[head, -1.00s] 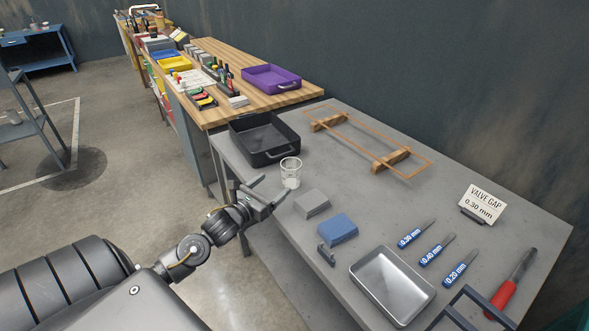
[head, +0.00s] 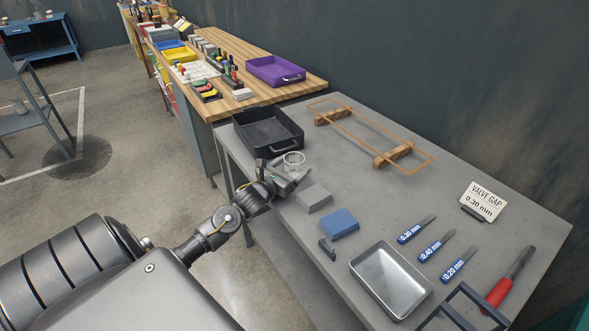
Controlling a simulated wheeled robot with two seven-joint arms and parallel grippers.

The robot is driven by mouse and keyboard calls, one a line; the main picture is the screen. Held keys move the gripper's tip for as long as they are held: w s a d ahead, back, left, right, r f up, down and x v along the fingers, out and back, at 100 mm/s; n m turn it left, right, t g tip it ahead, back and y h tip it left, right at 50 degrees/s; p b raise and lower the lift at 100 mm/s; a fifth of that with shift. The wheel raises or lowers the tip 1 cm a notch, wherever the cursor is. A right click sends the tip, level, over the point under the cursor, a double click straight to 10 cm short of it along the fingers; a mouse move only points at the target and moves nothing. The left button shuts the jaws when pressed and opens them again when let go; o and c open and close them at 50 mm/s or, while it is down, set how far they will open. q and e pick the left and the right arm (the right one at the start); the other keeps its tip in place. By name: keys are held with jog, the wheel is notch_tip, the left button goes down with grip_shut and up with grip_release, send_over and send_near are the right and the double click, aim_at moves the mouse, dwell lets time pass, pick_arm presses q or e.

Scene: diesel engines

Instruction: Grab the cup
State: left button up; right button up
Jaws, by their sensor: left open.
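My right gripper is not in view.
The black tray (head: 265,146) is close behind the cup. A grey block (head: 313,196) and a blue block (head: 339,224) lie to the right of my left gripper. A metal tray (head: 390,281) is nearer the front. The grey table's (head: 375,205) middle is clear.

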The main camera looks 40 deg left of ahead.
aim_at(299, 161)
pick_arm(q)
jog(key=w, duration=0.3)
jog(key=shift+c, duration=0.3)
jog(key=c, duration=1)
jog(key=shift+r, duration=0.1)
